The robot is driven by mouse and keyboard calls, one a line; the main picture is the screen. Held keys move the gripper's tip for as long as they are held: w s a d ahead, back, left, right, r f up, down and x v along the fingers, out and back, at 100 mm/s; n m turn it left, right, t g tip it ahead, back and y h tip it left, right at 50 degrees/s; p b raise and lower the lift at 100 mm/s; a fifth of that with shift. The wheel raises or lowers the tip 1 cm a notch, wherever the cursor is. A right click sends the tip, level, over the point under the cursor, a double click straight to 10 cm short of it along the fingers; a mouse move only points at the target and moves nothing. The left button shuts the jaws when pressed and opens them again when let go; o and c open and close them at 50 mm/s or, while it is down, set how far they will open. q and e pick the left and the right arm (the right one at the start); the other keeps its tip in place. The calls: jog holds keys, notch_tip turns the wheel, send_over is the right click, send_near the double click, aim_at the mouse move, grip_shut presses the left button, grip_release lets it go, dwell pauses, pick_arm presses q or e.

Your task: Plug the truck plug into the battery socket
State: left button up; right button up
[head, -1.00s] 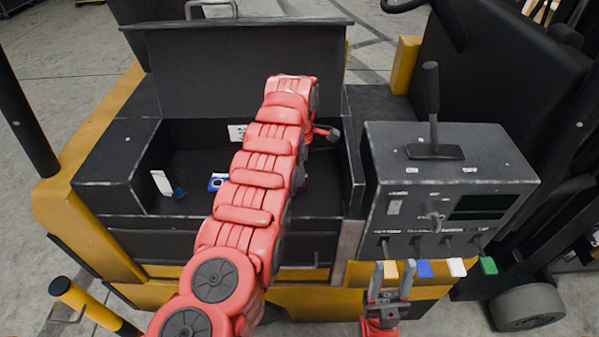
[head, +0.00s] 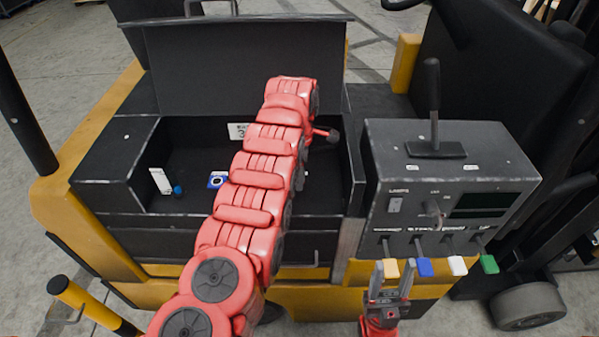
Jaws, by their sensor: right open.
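My left arm (head: 257,180) reaches up over the open battery compartment (head: 180,211) and bends down at its far end. Its gripper is hidden behind the arm. A short red piece with a dark tip (head: 331,135) sticks out to the right of the arm; I cannot tell what it is. A blue and white piece (head: 217,180) lies inside the compartment, left of the arm. I cannot clearly make out the truck plug or the battery socket. My right gripper (head: 391,280) is open and empty, fingers up, in front of the control box.
The grey control box (head: 450,165) with a lever and coloured tags (head: 424,267) stands right of the compartment. The raised black lid (head: 240,65) stands behind it. A white card (head: 161,180) and a blue knob (head: 178,190) are at the compartment's left.

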dwell(0.3)
pick_arm(q)
jog(key=shift+r, duration=0.3)
notch_tip(320, 180, up, 5)
jog(key=shift+w+a+f+b, duration=0.1)
jog(key=shift+b, duration=0.8)
notch_tip(320, 180, up, 12)
jog(key=p, duration=1)
jog(key=shift+p, duration=0.35)
